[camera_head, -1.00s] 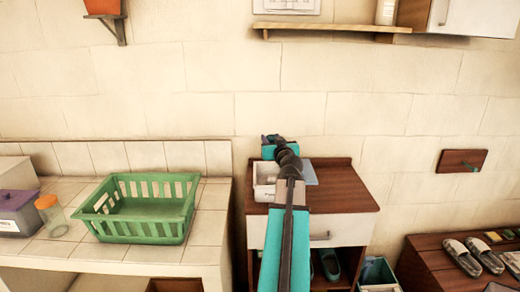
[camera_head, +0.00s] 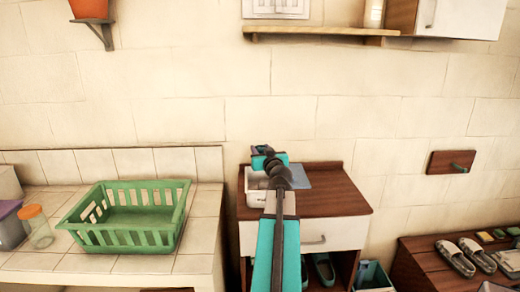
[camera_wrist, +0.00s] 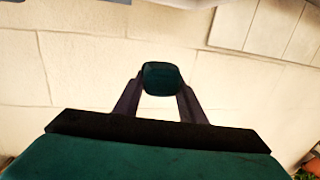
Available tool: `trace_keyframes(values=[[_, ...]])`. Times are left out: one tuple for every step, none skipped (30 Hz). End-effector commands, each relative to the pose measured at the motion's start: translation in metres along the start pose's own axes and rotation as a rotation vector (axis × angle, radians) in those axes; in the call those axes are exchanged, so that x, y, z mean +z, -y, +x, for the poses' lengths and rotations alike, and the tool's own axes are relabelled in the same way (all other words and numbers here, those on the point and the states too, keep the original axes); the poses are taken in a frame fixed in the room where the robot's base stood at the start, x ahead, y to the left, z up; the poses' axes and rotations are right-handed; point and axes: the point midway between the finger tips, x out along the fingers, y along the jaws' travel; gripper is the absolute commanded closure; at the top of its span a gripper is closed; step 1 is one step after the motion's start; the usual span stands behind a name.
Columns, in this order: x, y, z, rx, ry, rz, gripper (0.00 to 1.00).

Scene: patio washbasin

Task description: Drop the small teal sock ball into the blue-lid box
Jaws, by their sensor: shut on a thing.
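My gripper (camera_head: 262,151) is shut on the small teal sock ball (camera_wrist: 162,77), which sits between the fingertips in the wrist view. In the head view the ball is too small to tell apart from my teal gripper parts. A white open box (camera_head: 256,197) stands on the brown-topped cabinet, partly hidden behind my arm. A blue-grey lid (camera_head: 317,178) shows at its right side. My gripper appears at the box's far edge in the picture; I cannot tell its height above the box.
A green basket (camera_head: 130,239), a jar with an orange lid (camera_head: 37,228) and a purple-lidded box (camera_head: 9,225) stand on the tiled counter at left. The cabinet top (camera_head: 345,195) is clear at right. A wall shelf (camera_head: 320,32) hangs above. Sandals (camera_head: 465,255) lie at right.

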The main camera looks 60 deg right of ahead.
Motion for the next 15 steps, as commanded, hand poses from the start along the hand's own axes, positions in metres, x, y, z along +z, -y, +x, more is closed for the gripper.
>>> trace_keyframes(values=[[0.007,0.000,0.000,0.000,0.001,0.001,0.85],[0.010,0.000,0.000,0.000,0.001,0.000,0.85],[0.014,0.000,0.001,0.000,0.001,0.000,0.85],[0.017,0.000,0.001,0.000,0.002,0.000,0.85],[0.020,0.001,0.001,-0.001,0.001,0.001,0.85],[0.024,0.001,0.001,-0.001,0.001,0.001,0.85],[0.026,0.001,0.001,-0.001,0.001,0.000,0.85],[0.029,0.001,0.001,-0.001,0.001,0.000,0.85],[0.032,0.001,0.002,-0.001,0.001,0.001,0.85],[0.034,0.001,0.002,-0.001,0.001,0.001,0.85],[0.035,0.001,0.002,-0.002,0.001,0.001,0.85],[0.038,0.001,0.002,-0.002,0.001,0.000,0.85],[0.039,0.001,0.002,-0.002,0.001,0.000,0.85],[0.041,0.001,0.002,-0.002,0.001,0.000,0.85],[0.042,0.001,0.002,-0.002,0.001,0.000,0.85]])
